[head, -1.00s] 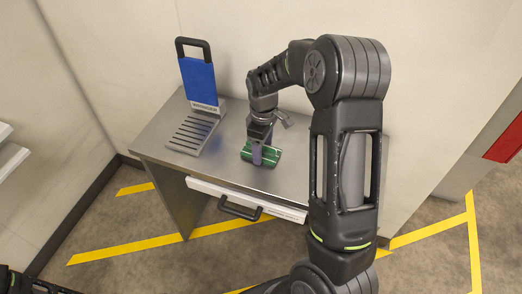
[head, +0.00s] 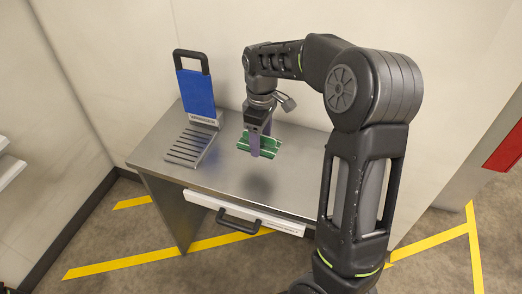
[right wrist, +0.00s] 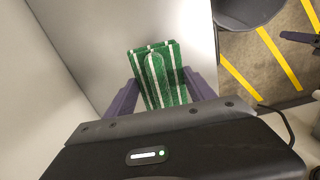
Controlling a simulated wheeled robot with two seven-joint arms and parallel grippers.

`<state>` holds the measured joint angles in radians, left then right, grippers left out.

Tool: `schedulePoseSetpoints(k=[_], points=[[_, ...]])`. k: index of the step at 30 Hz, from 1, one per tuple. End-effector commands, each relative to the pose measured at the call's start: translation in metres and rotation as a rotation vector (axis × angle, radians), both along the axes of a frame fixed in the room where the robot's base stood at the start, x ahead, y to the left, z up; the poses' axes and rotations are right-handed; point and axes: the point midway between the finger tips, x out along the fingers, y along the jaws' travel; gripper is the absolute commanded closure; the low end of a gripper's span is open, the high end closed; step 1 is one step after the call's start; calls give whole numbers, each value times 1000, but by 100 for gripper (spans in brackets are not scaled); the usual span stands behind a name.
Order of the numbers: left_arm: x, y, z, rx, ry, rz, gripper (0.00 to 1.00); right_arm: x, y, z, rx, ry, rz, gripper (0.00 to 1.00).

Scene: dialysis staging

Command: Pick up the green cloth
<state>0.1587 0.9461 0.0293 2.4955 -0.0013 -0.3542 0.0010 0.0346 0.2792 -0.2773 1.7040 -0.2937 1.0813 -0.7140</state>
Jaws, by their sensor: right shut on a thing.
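The green cloth (head: 270,147) has white stripes and is folded. It hangs above the steel table, with a dark shadow on the tabletop below it. My right gripper (head: 255,149) is shut on the cloth. In the right wrist view the cloth (right wrist: 157,75) sits between the two purple-grey fingers of my right gripper (right wrist: 163,95).
The steel table (head: 290,178) has a drawer (head: 240,213) with a black handle at its front. A blue panel stand (head: 197,95) with a slotted base is at the table's left. The tabletop under the cloth is clear. A wall stands close behind.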

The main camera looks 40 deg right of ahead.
Motion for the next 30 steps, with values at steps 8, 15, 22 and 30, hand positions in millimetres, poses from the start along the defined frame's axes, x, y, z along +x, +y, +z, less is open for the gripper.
schedulePoseSetpoints(k=[8,15,22,30], points=[[0,0,-1,0,0,0,64,0,0,10,0,0,1,77],[0,0,-1,0,0,0,64,0,0,10,0,0,1,77],[0,0,-1,0,0,0,64,0,0,10,0,0,1,41],[0,0,-1,0,0,0,64,0,0,10,0,0,1,63]])
